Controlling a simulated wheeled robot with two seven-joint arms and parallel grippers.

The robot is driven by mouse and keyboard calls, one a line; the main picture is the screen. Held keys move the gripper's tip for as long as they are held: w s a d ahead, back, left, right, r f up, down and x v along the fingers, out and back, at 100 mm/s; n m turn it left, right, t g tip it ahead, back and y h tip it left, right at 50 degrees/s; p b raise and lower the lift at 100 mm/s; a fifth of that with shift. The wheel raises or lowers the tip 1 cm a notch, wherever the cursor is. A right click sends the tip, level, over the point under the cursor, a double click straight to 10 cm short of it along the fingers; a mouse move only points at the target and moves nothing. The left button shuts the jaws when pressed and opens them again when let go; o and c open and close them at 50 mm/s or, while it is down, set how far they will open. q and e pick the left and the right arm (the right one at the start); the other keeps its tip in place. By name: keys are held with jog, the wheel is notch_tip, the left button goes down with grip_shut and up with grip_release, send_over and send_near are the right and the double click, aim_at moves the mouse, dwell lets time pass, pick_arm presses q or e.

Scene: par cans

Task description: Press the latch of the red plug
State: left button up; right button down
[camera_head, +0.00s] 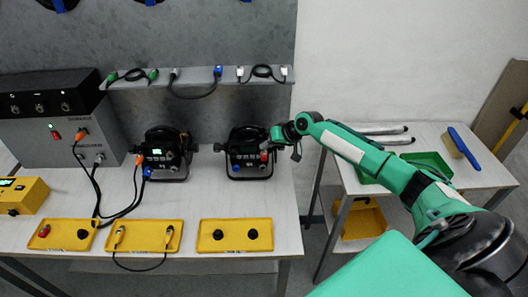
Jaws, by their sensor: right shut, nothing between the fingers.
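A small red plug (264,157) shows on the back panel of the right par can (236,160), which stands on the white table. My right gripper (270,145) is at the upper right of that panel, just above the red plug. It is shut with nothing held. At this size I cannot tell whether the fingertips touch the plug, and its latch is too small to make out. My left gripper is out of view.
A second par can (164,160) with orange and blue plugs stands left. Yellow trays (143,247) line the front edge. A shelf (133,84) with cables runs behind. A grey dimmer box (30,145) stands far left. A side table (432,131) holds a brush (463,147).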

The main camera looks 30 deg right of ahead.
notch_tip(320, 180, up, 5)
jog(key=p, duration=0.4)
dwell(0.6)
